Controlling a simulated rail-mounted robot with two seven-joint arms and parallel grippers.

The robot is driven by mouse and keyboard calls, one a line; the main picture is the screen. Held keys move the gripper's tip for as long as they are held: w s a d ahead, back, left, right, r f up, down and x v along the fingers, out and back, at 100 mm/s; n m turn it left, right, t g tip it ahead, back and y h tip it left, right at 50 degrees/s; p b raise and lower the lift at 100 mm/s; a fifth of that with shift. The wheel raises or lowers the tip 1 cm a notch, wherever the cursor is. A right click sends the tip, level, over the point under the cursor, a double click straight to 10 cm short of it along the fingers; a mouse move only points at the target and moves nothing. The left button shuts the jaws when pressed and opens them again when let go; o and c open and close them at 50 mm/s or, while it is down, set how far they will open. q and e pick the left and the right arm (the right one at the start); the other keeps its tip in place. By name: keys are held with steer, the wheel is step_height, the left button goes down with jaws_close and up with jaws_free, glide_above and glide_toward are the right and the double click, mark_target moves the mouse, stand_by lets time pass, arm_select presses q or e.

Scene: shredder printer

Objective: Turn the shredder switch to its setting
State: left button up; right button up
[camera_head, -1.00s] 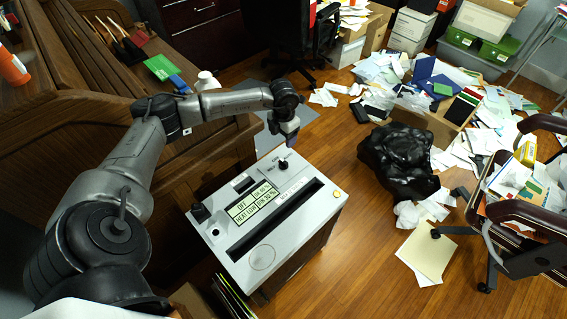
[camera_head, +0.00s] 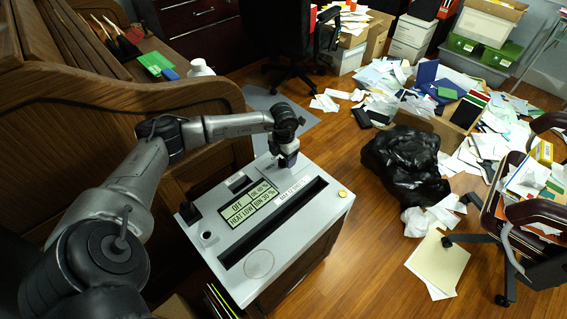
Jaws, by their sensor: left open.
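A black knob (camera_head: 189,212) is at the top's left end. My left gripper (camera_head: 288,161) points down at the top's far right corner, over the spot of a second dark knob, which it hides. The gripper is open; its fingers are small and dark, and I cannot tell whether they touch that knob. My right gripper is not in view.
A wooden roll-top desk (camera_head: 90,120) stands close on the left, beside my left arm. A black bag (camera_head: 405,165) and scattered papers (camera_head: 430,215) lie on the floor to the right. An office chair (camera_head: 535,215) is at the right edge.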

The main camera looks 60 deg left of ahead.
arm_select(q)
steer(key=shift+f, duration=0.3)
steer(key=shift+c, duration=0.4)
steer(key=c, duration=0.8)
steer(key=shift+c, duration=0.2)
